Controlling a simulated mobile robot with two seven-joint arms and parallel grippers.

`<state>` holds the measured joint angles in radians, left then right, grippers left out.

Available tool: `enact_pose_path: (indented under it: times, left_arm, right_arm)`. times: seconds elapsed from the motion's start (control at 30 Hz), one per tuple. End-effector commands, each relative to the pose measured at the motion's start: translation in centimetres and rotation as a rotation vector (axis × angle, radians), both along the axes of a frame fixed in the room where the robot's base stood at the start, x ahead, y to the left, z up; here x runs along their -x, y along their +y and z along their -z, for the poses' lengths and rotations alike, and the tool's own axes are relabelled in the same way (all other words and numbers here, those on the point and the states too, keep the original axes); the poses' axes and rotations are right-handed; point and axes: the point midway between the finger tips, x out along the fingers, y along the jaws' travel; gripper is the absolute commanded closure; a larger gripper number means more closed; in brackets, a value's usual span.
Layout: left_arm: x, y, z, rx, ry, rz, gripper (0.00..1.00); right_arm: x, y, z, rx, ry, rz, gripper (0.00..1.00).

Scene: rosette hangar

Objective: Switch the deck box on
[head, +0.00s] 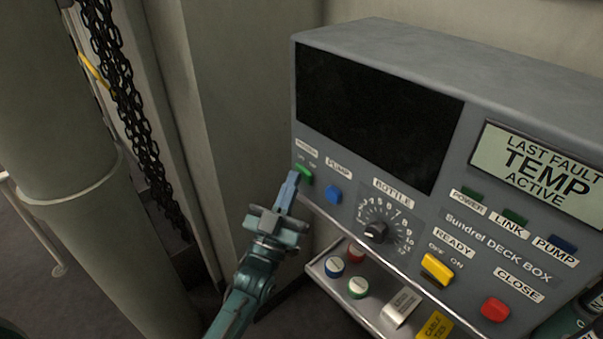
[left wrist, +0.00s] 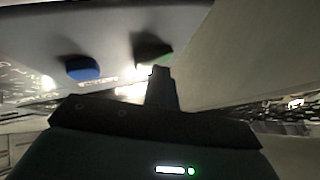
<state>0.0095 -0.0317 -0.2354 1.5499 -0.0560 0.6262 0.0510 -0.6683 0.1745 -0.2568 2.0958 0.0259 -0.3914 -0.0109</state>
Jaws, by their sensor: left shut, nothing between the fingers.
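The deck box (head: 365,195) is a grey console with a dark screen (head: 375,105) and a display (head: 545,170) reading "LAST FAULT TEMP ACTIVE". A green switch (head: 303,173) sits at its front left corner, and it also shows in the left wrist view (left wrist: 153,52). A blue button (head: 333,194) labelled PUMP is beside it, and it also shows in the left wrist view (left wrist: 83,68). My left gripper (head: 290,182) is shut and empty, its tips at or just short of the green switch; contact is unclear. My right gripper is not in view.
A bottle dial (head: 376,232), yellow switch (head: 437,268) and red button (head: 495,309) are further right. A shelf (head: 318,267) below carries several small items. A pillar (head: 60,150) and a chain (head: 125,95) stand on the left.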

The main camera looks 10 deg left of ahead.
Motion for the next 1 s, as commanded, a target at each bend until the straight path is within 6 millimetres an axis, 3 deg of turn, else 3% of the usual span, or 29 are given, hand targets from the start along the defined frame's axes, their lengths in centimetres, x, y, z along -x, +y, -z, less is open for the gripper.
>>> enact_pose_path:
  times: [0.4, 1.0]
  left_arm:
    - [-0.30, -0.72, -0.56, -0.002, -0.002, 0.009, 1.00]
    - [0.34, 0.00, -0.50, -0.002, -0.003, 0.009, 1.00]
  right_arm:
    - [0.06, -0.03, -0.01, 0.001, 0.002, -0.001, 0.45]
    - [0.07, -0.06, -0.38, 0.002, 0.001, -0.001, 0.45]
